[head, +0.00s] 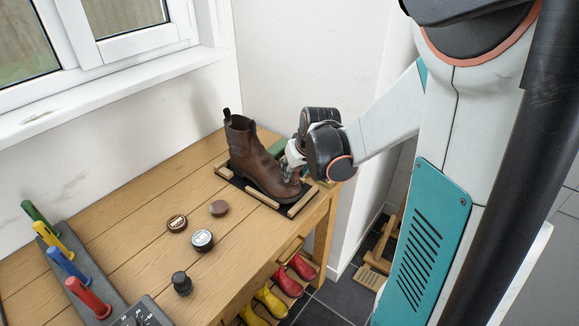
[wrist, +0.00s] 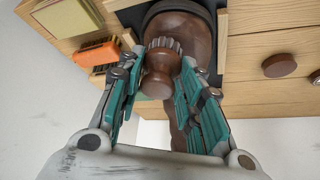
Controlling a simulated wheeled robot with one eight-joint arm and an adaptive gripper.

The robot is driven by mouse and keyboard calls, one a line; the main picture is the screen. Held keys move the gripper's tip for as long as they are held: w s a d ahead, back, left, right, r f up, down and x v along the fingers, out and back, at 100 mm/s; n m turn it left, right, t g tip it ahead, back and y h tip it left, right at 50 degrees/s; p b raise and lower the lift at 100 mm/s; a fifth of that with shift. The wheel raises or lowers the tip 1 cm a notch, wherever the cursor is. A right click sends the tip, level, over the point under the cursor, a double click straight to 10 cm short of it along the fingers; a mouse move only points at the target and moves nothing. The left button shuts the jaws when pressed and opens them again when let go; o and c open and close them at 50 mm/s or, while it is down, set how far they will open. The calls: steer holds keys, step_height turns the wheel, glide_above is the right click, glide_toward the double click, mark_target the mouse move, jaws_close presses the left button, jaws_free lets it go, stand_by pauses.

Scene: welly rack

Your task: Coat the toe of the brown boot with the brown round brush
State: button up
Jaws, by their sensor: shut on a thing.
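The brown boot (head: 248,157) stands upright on a dark mat between wooden strips at the table's far right corner, its toe towards the right front. My gripper (head: 292,168) is at the toe, partly hidden by my wrist. In the wrist view my gripper (wrist: 157,88) is shut on the brown round brush (wrist: 157,80), a turned wooden knob with a ring of bristles. The bristles face the boot's toe (wrist: 178,32) and overlap it in the picture. I cannot tell whether they touch.
A brown disc (head: 218,208), a brown tin (head: 176,223), a tin with a pale label (head: 202,240) and a black jar (head: 181,284) stand on the table. Coloured handles (head: 67,262) stand at left.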

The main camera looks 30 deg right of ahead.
steer(key=shift+s+d+f, duration=0.15)
steer(key=shift+s+d, duration=0.15)
steer(key=shift+s, duration=0.55)
steer(key=shift+s+d+f, duration=0.15)
steer(key=shift+s+d, duration=0.15)
steer(key=shift+s, duration=0.5)
steer(key=shift+f, duration=0.1)
steer(key=shift+w+a+r, duration=0.15)
steer(key=shift+w+a, duration=0.25)
steer(key=shift+w, duration=0.7)
steer(key=shift+w+a+r, duration=0.15)
steer(key=shift+w+a, duration=0.3)
steer(key=shift+w, duration=0.65)
steer(key=shift+w+a+r, duration=0.15)
steer(key=shift+w+a, duration=0.25)
steer(key=shift+w, duration=0.7)
steer(key=shift+b, duration=0.3)
steer(key=shift+r, duration=0.1)
steer(key=shift+s+d+r+p, duration=0.1)
steer(key=shift+s+r+p, duration=0.1)
steer(key=shift+r+p, duration=1.15)
steer(key=shift+s+d+r+p, duration=0.15)
steer(key=shift+r+p, duration=0.85)
steer(key=shift+r, duration=0.55)
steer(key=shift+a, duration=0.1)
step_height(320, 180, up, 3)
steer(key=shift+s+f+p, duration=0.1)
steer(key=shift+s+p, duration=0.05)
steer(key=shift+p, duration=0.95)
